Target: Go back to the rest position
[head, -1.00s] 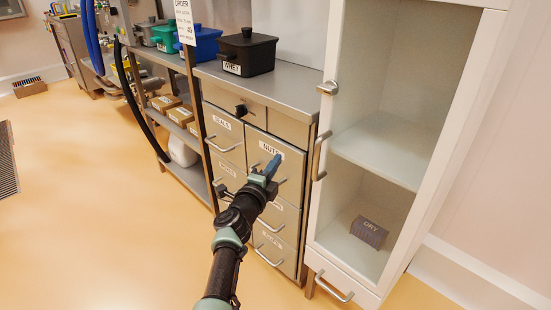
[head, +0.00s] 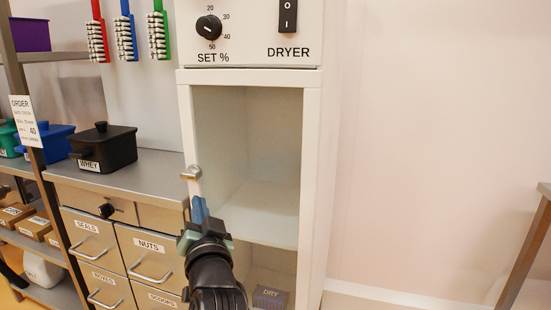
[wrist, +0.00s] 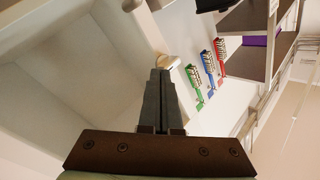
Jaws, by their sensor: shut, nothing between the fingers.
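My gripper (head: 200,212) is raised in front of the dryer cabinet (head: 312,180), its fingers pointing up and away. The fingers are together and hold nothing. In the wrist view the closed fingers of my gripper (wrist: 158,85) point toward a rounded knob at the cabinet's edge. This knob (head: 191,172) sits on the left side of the cabinet's frame, just above the fingertips in the head view. I cannot tell whether the fingers touch it.
Drawers labelled NUTS (head: 150,254) and others are below. Brushes (head: 125,38) hang on the wall. A DRY box (head: 269,297) lies low in the cabinet. Bare wall is at right.

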